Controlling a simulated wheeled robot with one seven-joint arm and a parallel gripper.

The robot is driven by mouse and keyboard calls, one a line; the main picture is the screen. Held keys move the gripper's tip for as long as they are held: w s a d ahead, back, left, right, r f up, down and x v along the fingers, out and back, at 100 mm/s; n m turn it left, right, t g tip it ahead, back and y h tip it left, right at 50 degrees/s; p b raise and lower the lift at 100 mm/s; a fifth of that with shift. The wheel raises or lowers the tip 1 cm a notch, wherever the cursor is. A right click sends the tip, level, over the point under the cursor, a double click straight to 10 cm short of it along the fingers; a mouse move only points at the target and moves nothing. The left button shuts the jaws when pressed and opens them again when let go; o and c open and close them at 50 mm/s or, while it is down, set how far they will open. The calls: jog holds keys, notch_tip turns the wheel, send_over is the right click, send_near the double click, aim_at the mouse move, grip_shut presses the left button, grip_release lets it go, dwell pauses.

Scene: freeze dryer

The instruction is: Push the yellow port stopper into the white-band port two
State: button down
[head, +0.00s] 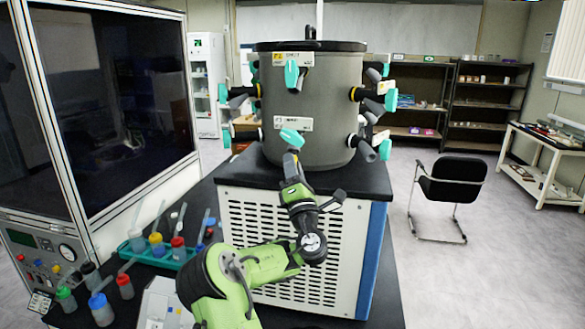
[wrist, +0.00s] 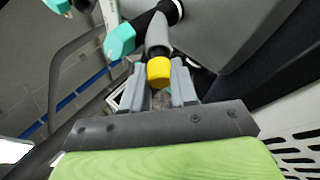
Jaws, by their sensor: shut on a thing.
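My gripper (wrist: 157,82) is shut on the yellow port stopper (wrist: 158,71), which shows between the fingertips. A grey port tube (wrist: 158,36) with a teal valve handle (wrist: 121,41) lies right behind the stopper. The stopper lines up with the tube's end in this view; I cannot tell whether it is inside it. In the head view my gripper (head: 291,163) is at the front of the grey drum, just below a lower front port with a teal handle (head: 291,136). The stopper and that port's mouth are hidden there. I cannot make out a white band on this port.
The grey drum (head: 308,100) carries several other ports with teal handles on both sides. It stands on a white vented cabinet (head: 285,225). A green rack (head: 150,252) and several capped bottles are at the lower left. A black chair (head: 453,180) stands at the right on open floor.

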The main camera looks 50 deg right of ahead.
jog(key=shift+d+r+p, duration=0.2)
jog(key=shift+r+p, duration=0.1)
jog(key=shift+r, duration=0.05)
dwell(0.3)
jog(key=c, duration=0.8)
grip_release()
jog(key=shift+w+d+f, duration=0.1)
jog(key=shift+f, duration=0.05)
jog(key=b+v, duration=1.3)
jog(key=v, duration=0.3)
jog(key=shift+w, duration=0.1)
